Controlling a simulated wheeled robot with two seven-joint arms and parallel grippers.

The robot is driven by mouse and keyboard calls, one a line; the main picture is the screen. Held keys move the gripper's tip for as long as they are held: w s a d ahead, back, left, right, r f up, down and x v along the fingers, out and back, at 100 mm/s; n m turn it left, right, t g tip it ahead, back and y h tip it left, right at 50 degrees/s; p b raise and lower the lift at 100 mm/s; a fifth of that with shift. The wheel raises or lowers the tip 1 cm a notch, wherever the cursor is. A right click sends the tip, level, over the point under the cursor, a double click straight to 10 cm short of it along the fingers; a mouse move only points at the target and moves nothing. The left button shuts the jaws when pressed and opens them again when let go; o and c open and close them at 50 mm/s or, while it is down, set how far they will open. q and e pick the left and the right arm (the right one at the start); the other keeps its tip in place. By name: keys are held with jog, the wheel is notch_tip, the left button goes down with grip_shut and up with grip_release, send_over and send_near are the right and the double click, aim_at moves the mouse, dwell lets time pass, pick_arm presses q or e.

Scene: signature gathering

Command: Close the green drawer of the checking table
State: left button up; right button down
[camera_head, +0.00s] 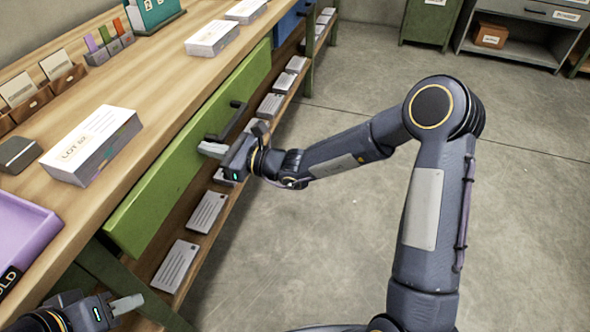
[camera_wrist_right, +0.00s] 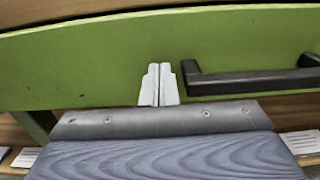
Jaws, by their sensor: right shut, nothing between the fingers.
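The green drawer front (camera_head: 165,190) runs along the table's edge, close against it; I see no open drawer interior behind it. Its dark bar handle (camera_head: 234,118) shows at the right in the right wrist view (camera_wrist_right: 250,81). My right gripper (camera_head: 205,148) is at the green front, just below and left of the handle. In the right wrist view its two pale fingers (camera_wrist_right: 159,68) are together and empty, against or just short of the green face. My left gripper (camera_head: 128,304) is low at the bottom left, away from the drawer; its jaw gap is unclear.
The wooden tabletop (camera_head: 150,95) holds a box marked LOT (camera_head: 92,146), further boxes and a purple tray (camera_head: 22,235). A lower shelf with paper stacks (camera_head: 175,266) lies under the drawer. A blue drawer (camera_head: 290,24) is further back. The floor (camera_head: 330,230) is clear.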

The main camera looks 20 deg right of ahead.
jog(key=x, duration=0.3)
jog(key=shift+r, duration=0.15)
jog(key=shift+a+r, duration=0.1)
dwell(0.4)
